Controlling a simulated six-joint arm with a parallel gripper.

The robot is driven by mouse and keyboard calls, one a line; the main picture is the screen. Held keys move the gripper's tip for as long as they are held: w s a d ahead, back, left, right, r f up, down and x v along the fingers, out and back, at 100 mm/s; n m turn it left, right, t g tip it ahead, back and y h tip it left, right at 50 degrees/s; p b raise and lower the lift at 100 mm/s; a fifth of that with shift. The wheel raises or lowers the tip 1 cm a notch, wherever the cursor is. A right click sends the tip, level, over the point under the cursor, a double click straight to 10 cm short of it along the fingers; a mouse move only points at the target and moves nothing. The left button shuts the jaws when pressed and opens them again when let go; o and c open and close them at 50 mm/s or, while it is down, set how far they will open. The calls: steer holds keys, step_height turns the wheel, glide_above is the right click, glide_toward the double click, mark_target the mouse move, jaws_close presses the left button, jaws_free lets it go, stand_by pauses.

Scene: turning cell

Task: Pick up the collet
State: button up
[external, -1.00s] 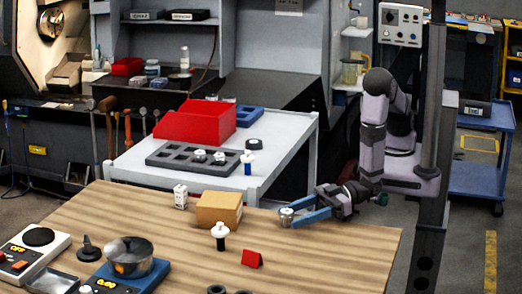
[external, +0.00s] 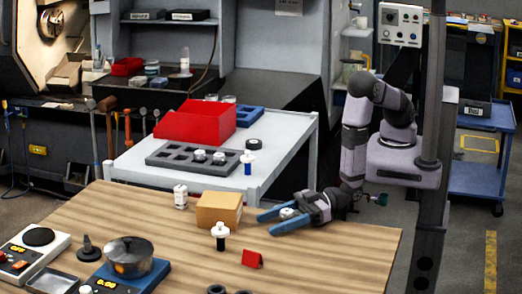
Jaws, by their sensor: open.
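The collet (external: 287,213), a small silvery cylinder, is on the wooden table to the right of the cardboard box. My gripper (external: 268,224) is open, with blue fingers low over the table and pointing left. The fingers appear on either side of the collet, their tips reaching past it to the left. The collet's lower part is hidden by the near finger. Whether a finger touches it cannot be told.
The cardboard box (external: 218,210) stands just left of the fingertips. A black-and-white part (external: 220,236) and a red folded card (external: 252,259) stand nearer the front. A dark tray (external: 165,158) with silvery pieces is on the grey table behind. The table's right front is clear.

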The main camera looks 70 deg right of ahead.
steer(key=c, duration=1.2)
steer(key=shift+r, duration=0.1)
steer(key=shift+r+b, duration=0.6)
steer(key=shift+r, duration=4.3)
